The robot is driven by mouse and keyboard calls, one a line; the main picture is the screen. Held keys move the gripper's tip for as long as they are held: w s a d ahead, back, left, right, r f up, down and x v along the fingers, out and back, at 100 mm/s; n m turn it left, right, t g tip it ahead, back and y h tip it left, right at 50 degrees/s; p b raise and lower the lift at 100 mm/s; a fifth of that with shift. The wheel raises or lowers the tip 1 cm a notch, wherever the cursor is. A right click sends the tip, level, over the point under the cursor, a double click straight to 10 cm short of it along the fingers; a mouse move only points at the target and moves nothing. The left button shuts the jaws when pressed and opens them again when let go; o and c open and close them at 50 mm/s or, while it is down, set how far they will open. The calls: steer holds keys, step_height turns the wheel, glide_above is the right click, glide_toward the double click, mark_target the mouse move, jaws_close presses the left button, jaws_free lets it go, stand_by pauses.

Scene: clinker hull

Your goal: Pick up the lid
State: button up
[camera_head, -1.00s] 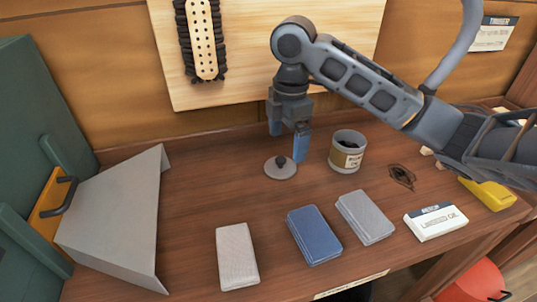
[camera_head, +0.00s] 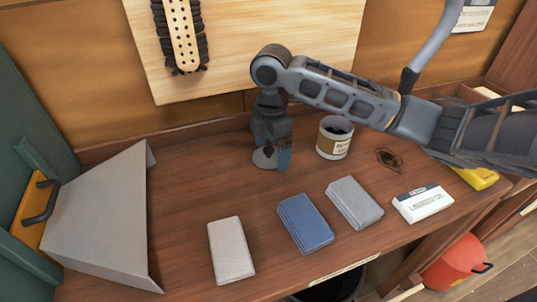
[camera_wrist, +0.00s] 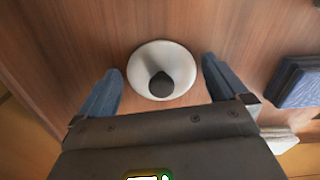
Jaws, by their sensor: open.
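The lid (camera_head: 264,161) is a small pale grey disc with a dark knob, lying flat on the wooden bench. In the wrist view the lid (camera_wrist: 157,58) is seen from above, its dark knob (camera_wrist: 161,85) near the middle. My gripper (camera_head: 272,157) points down over the lid, its blue fingers low and partly hiding it. In the wrist view my gripper (camera_wrist: 163,90) is open, one finger on each side of the knob, with nothing held. I cannot tell how far the fingertips are above the bench.
An open can (camera_head: 334,138) stands close to the right of my gripper. Pale (camera_head: 231,252), blue (camera_head: 305,224) and grey (camera_head: 354,203) blocks lie in front, with a white box (camera_head: 423,203) to the right. A grey angled scoop-like sheet (camera_head: 100,222) stands at left.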

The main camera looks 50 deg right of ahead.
steer(key=shift+c, duration=0.3)
steer(key=c, duration=0.8)
steer(key=shift+r, duration=0.15)
